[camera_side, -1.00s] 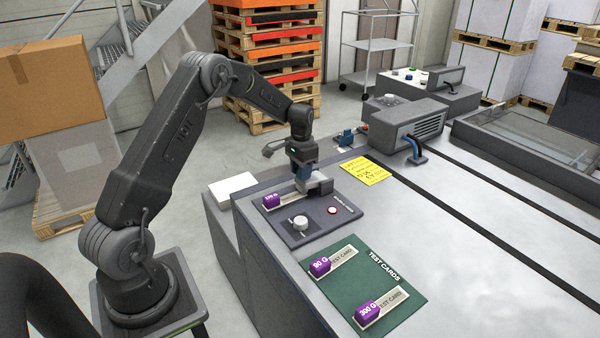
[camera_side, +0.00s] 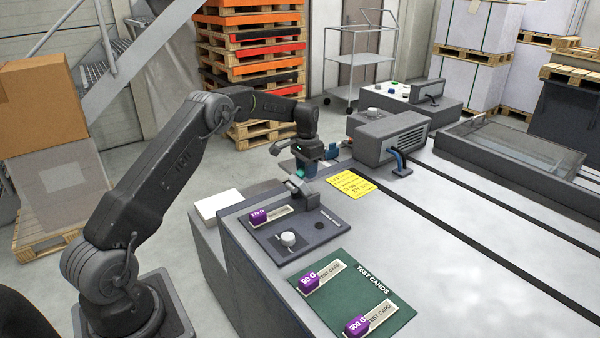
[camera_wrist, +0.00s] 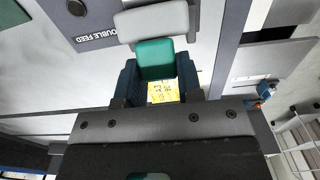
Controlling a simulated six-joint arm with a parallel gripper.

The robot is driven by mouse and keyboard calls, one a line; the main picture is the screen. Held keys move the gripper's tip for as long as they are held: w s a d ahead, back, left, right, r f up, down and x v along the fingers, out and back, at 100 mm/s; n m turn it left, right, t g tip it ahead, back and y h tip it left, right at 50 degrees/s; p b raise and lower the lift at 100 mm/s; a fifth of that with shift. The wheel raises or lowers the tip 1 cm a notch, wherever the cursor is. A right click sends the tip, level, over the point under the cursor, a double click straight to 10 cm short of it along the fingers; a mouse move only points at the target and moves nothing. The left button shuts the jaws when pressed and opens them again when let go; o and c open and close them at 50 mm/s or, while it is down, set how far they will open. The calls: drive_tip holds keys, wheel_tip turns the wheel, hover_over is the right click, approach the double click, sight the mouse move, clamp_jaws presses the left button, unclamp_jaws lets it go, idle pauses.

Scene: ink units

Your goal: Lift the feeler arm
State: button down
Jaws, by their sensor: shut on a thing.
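The feeler arm (camera_side: 297,188) is a grey piece on the dark double-feed unit (camera_side: 320,240), and it stands tilted up. In the wrist view its green tab (camera_wrist: 156,52) sits between my blue fingers, with the grey part of the arm (camera_wrist: 150,20) beyond it. My gripper (camera_side: 304,174) is shut on the green tab, above the back of the unit. A card with a purple tag (camera_side: 258,216) lies on the unit in front of the feeler arm. The fingers partly hide the tab in the side view.
A white knob (camera_side: 288,239) and a dark round lamp (camera_side: 319,226) are on the unit. Two purple-tagged test cards lie on a green mat (camera_side: 368,279) in front.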

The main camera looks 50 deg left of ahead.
drive_tip(key=shift+w+d+f, duration=0.1)
drive_tip(key=shift+w+f, duration=0.2)
drive_tip(key=shift+w, duration=0.35)
drive_tip(key=shift+w+d+f, duration=0.1)
drive_tip(key=shift+w+f, duration=0.15)
drive_tip(key=shift+w, duration=0.4)
drive_tip(key=shift+f, duration=0.1)
drive_tip(key=shift+a, duration=0.1)
drive_tip(key=c, duration=1.1)
unclamp_jaws()
drive_tip(key=o, duration=0.3)
drive_tip(key=shift+o, duration=0.2)
drive_tip(key=shift+a+r, duration=0.1)
drive_tip(key=shift+r, duration=0.1)
wheel_tip(320, 180, up, 14)
drive_tip(key=shift+f, duration=0.15)
